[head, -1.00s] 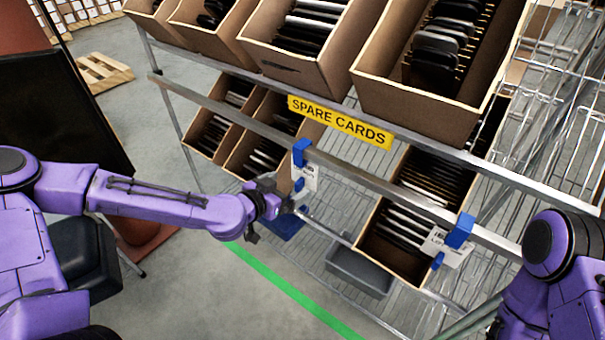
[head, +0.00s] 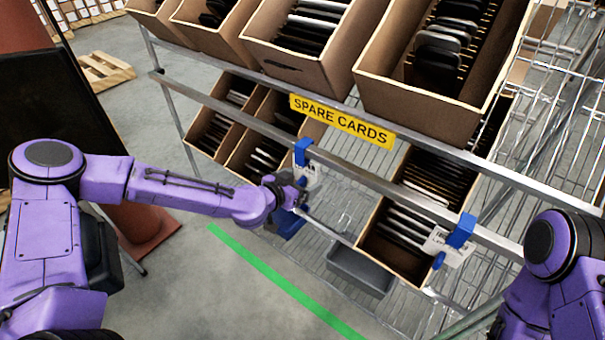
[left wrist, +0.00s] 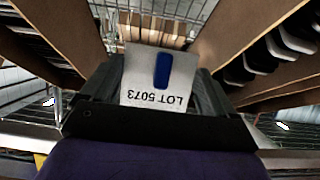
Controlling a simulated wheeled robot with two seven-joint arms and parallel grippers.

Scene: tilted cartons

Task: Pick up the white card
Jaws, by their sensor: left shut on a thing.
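A white card (left wrist: 150,90) with the print "LOT 5073", upside down, and a blue oblong mark stands between the fingers of my left gripper (left wrist: 160,105) in the left wrist view. The gripper is shut on it. In the head view, my left gripper (head: 297,195) is at the lower front rail, beside a blue clip (head: 302,150) and a white card (head: 313,174) under it, partly hidden by the gripper. My right gripper is out of view; only part of that arm shows at the right edge.
A wire rack holds cardboard cartons of dark cards on two tiers, with a yellow "SPARE CARDS" sign (head: 342,121). Another blue clip (head: 461,231) with a white label is on the rail to the right.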

